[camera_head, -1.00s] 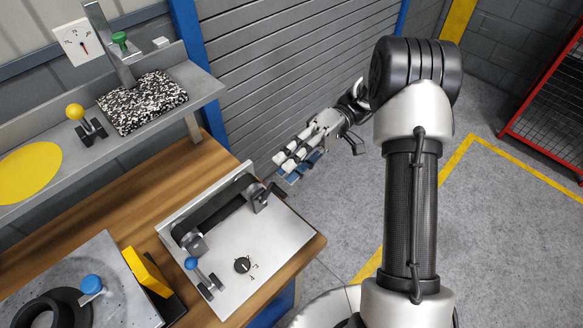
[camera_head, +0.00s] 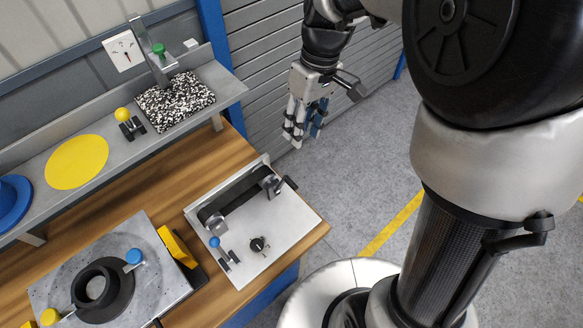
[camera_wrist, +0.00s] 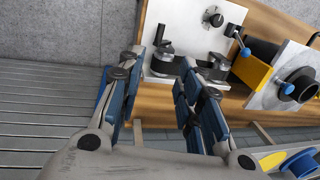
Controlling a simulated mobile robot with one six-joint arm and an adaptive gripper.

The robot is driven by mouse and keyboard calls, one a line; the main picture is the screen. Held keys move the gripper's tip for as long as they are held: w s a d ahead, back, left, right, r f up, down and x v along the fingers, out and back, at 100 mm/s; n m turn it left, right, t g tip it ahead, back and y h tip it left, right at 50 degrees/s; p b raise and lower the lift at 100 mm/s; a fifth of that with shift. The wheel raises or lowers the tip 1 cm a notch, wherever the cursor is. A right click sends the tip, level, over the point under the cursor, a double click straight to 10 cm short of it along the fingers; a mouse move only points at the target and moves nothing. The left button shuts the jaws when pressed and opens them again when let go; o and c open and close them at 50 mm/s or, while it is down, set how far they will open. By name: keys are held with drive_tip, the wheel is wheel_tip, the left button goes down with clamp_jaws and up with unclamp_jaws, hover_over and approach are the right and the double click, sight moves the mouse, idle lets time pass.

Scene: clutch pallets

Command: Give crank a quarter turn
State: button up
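The crank (camera_head: 281,184) is a dark arm with a black handle at the right end of a belt unit on a pale plate (camera_head: 285,225). In the wrist view the crank's black handle (camera_wrist: 158,34) stands out beside a round drum, between and beyond my fingertips. My gripper (camera_head: 304,138) hangs fingers down, behind and slightly right of the crank in the head view, apart from it. In the wrist view my gripper (camera_wrist: 158,75) has its two blue-padded fingers spread wide with nothing between them.
The plate also carries a black knob (camera_head: 258,245) and a blue-balled lever (camera_head: 215,243). A yellow block (camera_head: 177,247) and a grey plate with a black ring (camera_head: 120,290) lie left on the wooden bench (camera_head: 150,205). A grey shutter (camera_head: 270,60) stands behind; floor right is clear.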

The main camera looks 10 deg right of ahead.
sight(290, 181)
drive_tip(key=a+f+b, duration=0.1)
drive_tip(key=f, duration=0.4)
drive_tip(key=s+f+b, duration=0.1)
drive_tip(key=f+b, duration=0.1)
drive_tip(key=f, duration=0.4)
drive_tip(key=a+f+b, duration=0.1)
drive_tip(key=f, duration=0.5)
drive_tip(key=shift+s+a, duration=0.3)
drive_tip(key=shift+a, duration=0.05)
drive_tip(key=shift+c, duration=0.6)
clamp_jaws()
